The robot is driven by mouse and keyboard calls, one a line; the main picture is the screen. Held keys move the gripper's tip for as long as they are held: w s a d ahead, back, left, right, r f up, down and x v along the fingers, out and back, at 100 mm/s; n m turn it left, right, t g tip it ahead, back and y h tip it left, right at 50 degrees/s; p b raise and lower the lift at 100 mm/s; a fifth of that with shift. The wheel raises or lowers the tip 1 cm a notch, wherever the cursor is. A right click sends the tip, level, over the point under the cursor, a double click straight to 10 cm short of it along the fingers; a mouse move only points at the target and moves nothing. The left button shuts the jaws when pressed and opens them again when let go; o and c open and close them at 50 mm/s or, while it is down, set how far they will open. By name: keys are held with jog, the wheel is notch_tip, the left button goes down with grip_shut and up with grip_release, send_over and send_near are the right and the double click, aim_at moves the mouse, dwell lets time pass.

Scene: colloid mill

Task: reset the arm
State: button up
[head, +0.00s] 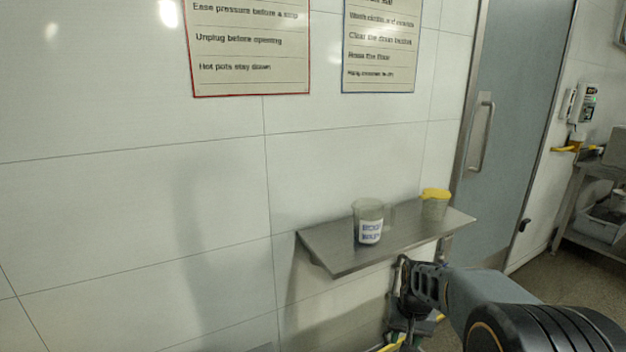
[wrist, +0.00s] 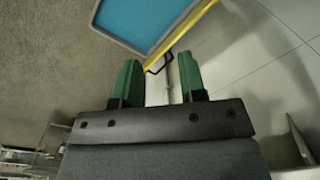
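My gripper (wrist: 159,82) shows in the wrist view with its two green fingers apart and nothing between them. Beyond the fingertips are a yellow bar, a thin black loop and a pale rod. In the head view my arm reaches in from the lower right. Its end is low, just below the front of a steel wall shelf (head: 350,262), and the fingertips are hard to make out there.
A grey door (head: 522,110) is at the right. A blue panel with a grey frame (wrist: 150,18) shows in the wrist view.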

jog(key=s+a+r+n+t+p, duration=0.1)
jog(key=s+r+p, duration=0.4)
jog(key=r, duration=0.5)
jog(key=s+a+r+n+t+p, duration=0.2)
jog(key=s+a+r+p, duration=0.2)
jog(key=s+r, duration=0.5)
jog(key=shift+r+p, duration=0.6)
jog(key=shift+p, duration=0.35)
jog(key=shift+a, duration=0.1)
